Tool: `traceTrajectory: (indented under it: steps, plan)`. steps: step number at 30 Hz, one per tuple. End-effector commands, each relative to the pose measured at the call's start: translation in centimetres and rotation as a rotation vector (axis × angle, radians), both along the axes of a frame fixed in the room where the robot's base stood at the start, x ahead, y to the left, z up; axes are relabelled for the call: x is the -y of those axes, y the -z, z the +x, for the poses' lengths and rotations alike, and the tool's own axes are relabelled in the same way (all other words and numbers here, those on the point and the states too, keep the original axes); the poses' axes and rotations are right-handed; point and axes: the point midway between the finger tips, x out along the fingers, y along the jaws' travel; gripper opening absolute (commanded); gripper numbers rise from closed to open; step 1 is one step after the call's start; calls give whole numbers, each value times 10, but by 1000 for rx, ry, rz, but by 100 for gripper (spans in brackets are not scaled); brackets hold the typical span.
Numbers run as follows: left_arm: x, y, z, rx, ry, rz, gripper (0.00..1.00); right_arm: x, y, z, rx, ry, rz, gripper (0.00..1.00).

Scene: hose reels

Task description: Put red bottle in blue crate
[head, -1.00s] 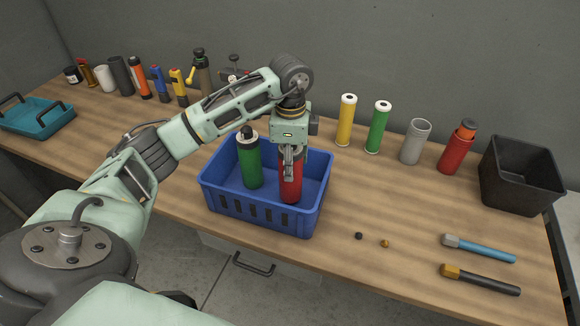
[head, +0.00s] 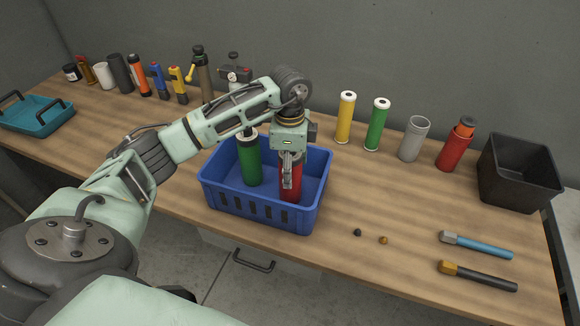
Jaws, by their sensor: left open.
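The red bottle (head: 291,192) stands upright inside the blue crate (head: 261,214), in its right part. My left gripper (head: 289,176) is open over the bottle, pointing down, with a finger in front of the bottle's upper part. The gripper and wrist hide the bottle's top. A green bottle with a dark cap (head: 250,163) stands in the crate to the left of the red one. My right gripper is not in view.
Yellow (head: 345,120) and green (head: 377,127) cylinders, a grey cup (head: 413,141), a red container (head: 455,147) and a black bin (head: 519,176) stand right of the crate. Two handled tools lie front right. A teal tray (head: 37,117) and several bottles stand left.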

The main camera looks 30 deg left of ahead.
Motion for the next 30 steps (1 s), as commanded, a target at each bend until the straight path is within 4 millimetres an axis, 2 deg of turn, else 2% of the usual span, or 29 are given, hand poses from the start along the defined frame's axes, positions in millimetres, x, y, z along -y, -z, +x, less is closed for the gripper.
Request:
traceTrajectory:
  steps: [4, 8, 16, 21, 30]
  plan:
    - [0, -5, 0, 1, 0, 0, 62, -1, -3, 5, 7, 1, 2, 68]
    - [0, -18, 2, 5, 0, 0, 62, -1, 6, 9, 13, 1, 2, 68]
    - [0, -77, 2, 8, 0, 0, 62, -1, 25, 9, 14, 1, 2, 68]
    - [-1, -108, 1, 4, -1, 2, 62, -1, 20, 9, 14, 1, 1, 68]
    - [0, -123, 1, 0, -1, 0, 62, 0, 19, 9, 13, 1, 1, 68]
